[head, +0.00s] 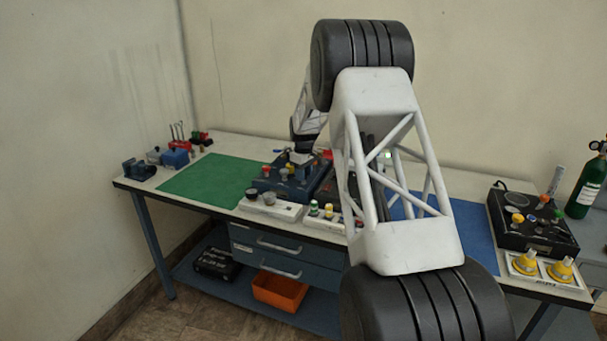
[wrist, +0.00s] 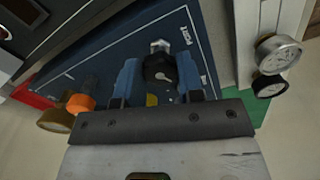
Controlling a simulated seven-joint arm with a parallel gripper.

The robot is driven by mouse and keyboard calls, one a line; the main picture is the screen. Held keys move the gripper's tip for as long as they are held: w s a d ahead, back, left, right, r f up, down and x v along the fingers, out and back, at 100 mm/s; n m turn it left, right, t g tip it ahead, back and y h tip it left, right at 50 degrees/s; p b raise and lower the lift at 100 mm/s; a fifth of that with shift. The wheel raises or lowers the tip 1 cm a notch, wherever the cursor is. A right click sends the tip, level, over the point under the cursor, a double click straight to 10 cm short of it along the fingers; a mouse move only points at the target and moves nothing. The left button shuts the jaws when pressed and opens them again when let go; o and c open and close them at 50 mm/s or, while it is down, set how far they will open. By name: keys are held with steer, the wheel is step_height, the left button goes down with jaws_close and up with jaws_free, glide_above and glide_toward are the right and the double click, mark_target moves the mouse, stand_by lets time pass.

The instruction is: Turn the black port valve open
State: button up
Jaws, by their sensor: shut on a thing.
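The black port valve (wrist: 160,66) is a round dark knob with a light mark on its face, beside the printed word PORT on a dark blue panel (wrist: 105,62). A silver fitting (wrist: 160,46) sits just beyond it. My gripper (wrist: 159,78) has its two blue fingers on either side of the knob, shut on it. In the head view the blue trainer box (head: 270,183) stands on the bench, with my wrist above it. The knob itself cannot be made out there, as my arm and gripper cover part of the box.
An orange knob (wrist: 80,103) and a brass knob (wrist: 55,120) lie left of my fingers. Two round gauges (wrist: 278,54) are on the right. The green mat (head: 212,181) is clear. A black box (head: 530,222) stands at the bench's right.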

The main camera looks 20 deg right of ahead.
steer(key=shift+n, duration=0.3)
steer(key=o, duration=0.9)
steer(key=shift+r, duration=0.1)
steer(key=shift+r, duration=3.85)
